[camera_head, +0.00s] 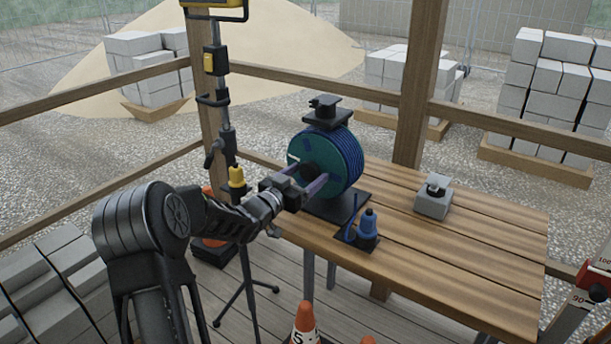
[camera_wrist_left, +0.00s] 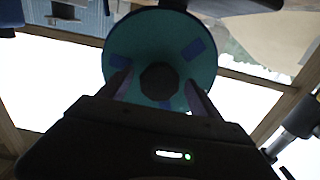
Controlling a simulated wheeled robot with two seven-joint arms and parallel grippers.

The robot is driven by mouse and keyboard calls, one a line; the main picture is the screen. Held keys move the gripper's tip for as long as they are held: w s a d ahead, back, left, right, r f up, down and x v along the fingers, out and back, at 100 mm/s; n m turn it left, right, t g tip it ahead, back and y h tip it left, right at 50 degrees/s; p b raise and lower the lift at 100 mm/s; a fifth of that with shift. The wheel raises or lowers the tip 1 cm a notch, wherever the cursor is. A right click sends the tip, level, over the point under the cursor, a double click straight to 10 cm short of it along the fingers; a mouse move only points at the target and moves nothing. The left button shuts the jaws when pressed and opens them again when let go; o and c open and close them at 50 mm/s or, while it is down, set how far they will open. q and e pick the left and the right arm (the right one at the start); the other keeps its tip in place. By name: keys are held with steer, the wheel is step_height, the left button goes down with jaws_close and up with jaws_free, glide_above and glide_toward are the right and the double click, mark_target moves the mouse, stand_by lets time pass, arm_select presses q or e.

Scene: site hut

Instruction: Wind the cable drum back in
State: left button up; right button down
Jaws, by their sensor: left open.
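The cable drum (camera_head: 345,160) stands on a black base on the wooden table, with a teal side plate and blue cable wound on it. A dark knob (camera_wrist_left: 159,81) sits at the middle of the drum's teal face (camera_wrist_left: 135,45) in the left wrist view. My left gripper (camera_head: 312,180) is open at the drum's face, with its fingers pointing at the hub. In the left wrist view its fingertips (camera_wrist_left: 155,85) lie on either side of the knob; I cannot tell whether they touch it. A blue plug (camera_head: 368,222) with a bit of cable stands in front of the drum. My right gripper is not in view.
A grey block with a dark top (camera_head: 433,200) stands on the table (camera_head: 470,250) to the right. A tripod stand (camera_head: 225,120) rises beside my left arm. A traffic cone (camera_head: 304,325) stands at the table's front.

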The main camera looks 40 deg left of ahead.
arm_select(q)
steer(key=shift+c, duration=0.4)
jaws_close()
stand_by(0.4)
